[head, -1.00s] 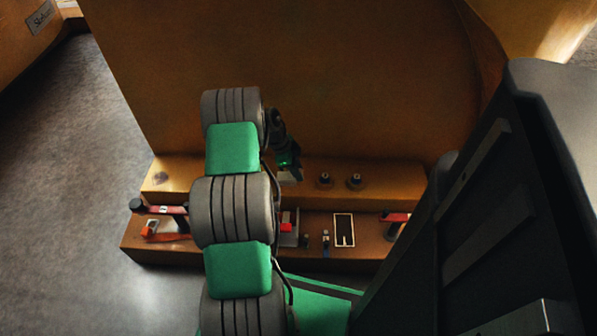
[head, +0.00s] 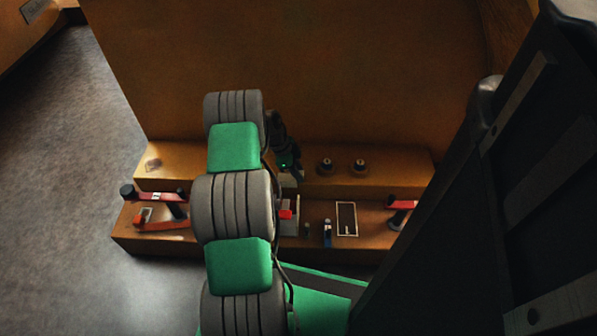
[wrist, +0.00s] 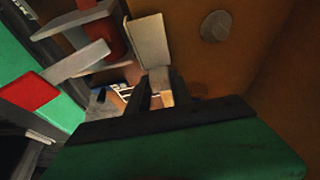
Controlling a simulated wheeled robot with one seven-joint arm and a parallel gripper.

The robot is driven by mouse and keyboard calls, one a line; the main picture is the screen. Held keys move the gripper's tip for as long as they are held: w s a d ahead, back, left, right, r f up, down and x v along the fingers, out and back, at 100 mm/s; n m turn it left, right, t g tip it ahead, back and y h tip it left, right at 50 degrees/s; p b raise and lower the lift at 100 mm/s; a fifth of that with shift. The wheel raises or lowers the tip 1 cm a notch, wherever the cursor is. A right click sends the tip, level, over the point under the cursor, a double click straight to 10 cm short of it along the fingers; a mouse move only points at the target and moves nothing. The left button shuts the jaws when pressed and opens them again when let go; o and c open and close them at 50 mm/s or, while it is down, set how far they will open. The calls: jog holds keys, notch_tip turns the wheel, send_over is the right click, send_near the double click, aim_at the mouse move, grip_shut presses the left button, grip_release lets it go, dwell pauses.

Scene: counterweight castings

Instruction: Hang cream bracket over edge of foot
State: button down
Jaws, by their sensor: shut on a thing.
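The cream bracket (wrist: 148,42) shows as a pale angled plate at the fingertips in the wrist view. In the head view a pale bit of the bracket (head: 289,181) shows below my gripper. My gripper (wrist: 159,92) is shut on it. In the head view my gripper (head: 291,172) points down at the front edge of the upper step of the foot (head: 395,167), the brown stepped base of the big casting. The bracket appears close to that edge; I cannot tell whether it touches. My arm hides part of the foot left of it.
Red-handled clamps lie on the lower ledge at left (head: 160,222) and right (head: 402,204). A red block (head: 286,214) sits on a grey piece just in front of the gripper. Two dark knobs (head: 325,166) (head: 359,167) stand to the right. A pale-outlined rectangle (head: 346,218) lies on the lower ledge.

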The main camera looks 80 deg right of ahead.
jog(key=shift+f, duration=0.3)
jog(key=c, duration=1.1)
grip_release()
jog(key=shift+o, duration=0.2)
jog(key=shift+r, duration=0.1)
jog(key=p+v, duration=0.3)
jog(key=v, duration=0.4)
jog(key=shift+w+r, duration=0.2)
jog(key=shift+r, duration=0.1)
